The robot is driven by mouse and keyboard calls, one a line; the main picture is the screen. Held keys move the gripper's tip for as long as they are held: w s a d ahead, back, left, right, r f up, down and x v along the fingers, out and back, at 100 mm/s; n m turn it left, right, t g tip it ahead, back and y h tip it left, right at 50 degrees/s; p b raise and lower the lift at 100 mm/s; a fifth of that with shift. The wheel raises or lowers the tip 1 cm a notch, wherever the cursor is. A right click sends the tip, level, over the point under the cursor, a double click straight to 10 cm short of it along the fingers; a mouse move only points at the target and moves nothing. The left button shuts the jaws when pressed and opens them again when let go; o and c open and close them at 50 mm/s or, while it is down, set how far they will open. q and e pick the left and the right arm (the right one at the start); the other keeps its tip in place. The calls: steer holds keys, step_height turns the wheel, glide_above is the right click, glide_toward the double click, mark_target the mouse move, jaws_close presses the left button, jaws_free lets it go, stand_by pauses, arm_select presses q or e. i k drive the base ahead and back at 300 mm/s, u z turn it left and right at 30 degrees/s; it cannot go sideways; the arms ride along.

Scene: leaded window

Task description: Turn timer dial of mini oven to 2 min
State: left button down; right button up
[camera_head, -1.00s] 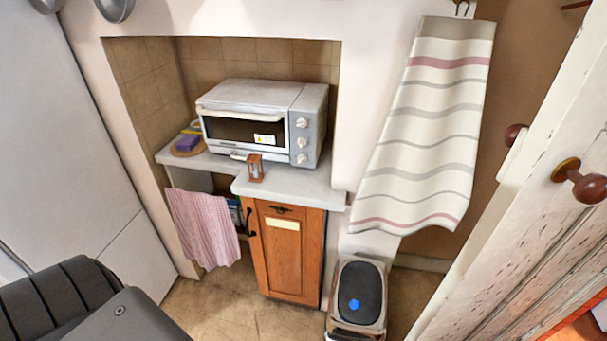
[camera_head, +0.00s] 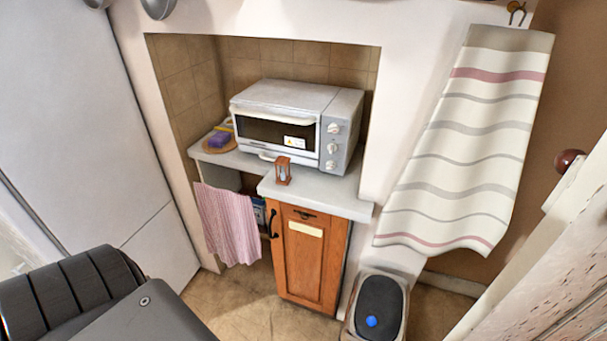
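The mini oven (camera_head: 281,121) is a white box with a dark glass door and a light handle bar. It stands on the counter in the tiled niche, and its door looks shut. Its right front panel carries three pale round dials in a column: a top dial (camera_head: 334,128), a middle dial (camera_head: 332,148) and a bottom dial (camera_head: 330,165). I cannot read their markings or tell which one is the timer. Neither of my grippers shows in this view.
A small wooden hourglass (camera_head: 283,171) stands on the counter (camera_head: 318,193) before the oven. A striped towel (camera_head: 465,140) hangs at right. A bin (camera_head: 379,307) stands beside the wooden cabinet (camera_head: 306,259). A white door (camera_head: 545,260) is at far right.

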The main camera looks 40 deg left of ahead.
mark_target(331, 164)
steer(key=u, duration=0.55)
steer(key=i, duration=0.35)
steer(key=z, duration=1.45)
steer(key=i, duration=0.3)
steer(key=u, duration=1.35)
